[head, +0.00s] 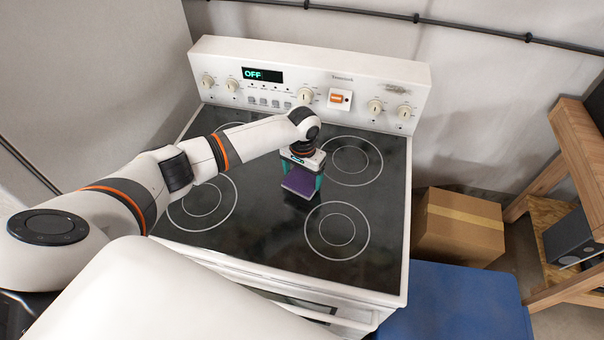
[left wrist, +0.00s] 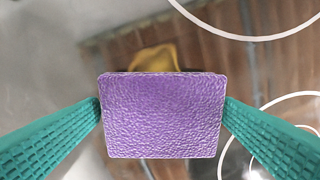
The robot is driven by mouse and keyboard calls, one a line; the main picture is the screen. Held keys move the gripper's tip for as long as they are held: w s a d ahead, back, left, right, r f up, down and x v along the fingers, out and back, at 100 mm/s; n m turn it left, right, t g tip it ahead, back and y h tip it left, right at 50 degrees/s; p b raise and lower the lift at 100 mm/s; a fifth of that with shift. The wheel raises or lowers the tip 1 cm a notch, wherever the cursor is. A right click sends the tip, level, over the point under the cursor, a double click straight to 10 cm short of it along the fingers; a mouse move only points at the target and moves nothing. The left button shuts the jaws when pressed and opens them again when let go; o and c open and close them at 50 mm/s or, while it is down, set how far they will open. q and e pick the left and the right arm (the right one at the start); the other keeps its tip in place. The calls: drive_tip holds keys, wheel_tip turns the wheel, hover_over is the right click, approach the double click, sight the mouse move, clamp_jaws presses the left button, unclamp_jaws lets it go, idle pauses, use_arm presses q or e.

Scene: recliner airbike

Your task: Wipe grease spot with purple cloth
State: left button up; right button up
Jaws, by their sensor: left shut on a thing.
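My left gripper (head: 300,182), with green fingers, is shut on the purple cloth (head: 299,183) over the middle of the black stove top. In the left wrist view the cloth (left wrist: 162,118) is a textured, block-like pad pinched between both fingers. A yellow-brown patch (left wrist: 155,57), which looks like the grease spot, shows just beyond the cloth's upper edge there. The cloth hides part of it, and I cannot tell whether they touch. I cannot make out the spot in the head view. My right gripper is not in view.
The white stove (head: 368,72) has a raised rear panel with knobs and a display reading OFF. Ringed burners surround the cloth on the glossy top. A cardboard box (head: 455,240), a blue surface (head: 455,305) and a wooden shelf (head: 578,150) stand to the right.

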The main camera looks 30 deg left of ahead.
use_arm(q)
drive_tip(key=shift+w+f+b, duration=0.2)
drive_tip(key=shift+w+b, duration=0.15)
drive_tip(key=shift+w, duration=0.15)
drive_tip(key=shift+w+r, duration=0.15)
drive_tip(key=shift+w, duration=0.6)
drive_tip(key=shift+s+r+p, duration=0.2)
drive_tip(key=shift+s+p, duration=0.65)
drive_tip(key=shift+p, duration=0.4)
drive_tip(key=shift+s+f+p, duration=0.2)
drive_tip(key=shift+s+p, duration=0.5)
drive_tip(key=shift+p, duration=0.15)
drive_tip(key=shift+w+f, duration=0.1)
drive_tip(key=shift+w+b, duration=0.55)
drive_tip(key=shift+b, duration=0.1)
drive_tip(key=shift+w+r, duration=0.25)
drive_tip(key=shift+w, duration=0.65)
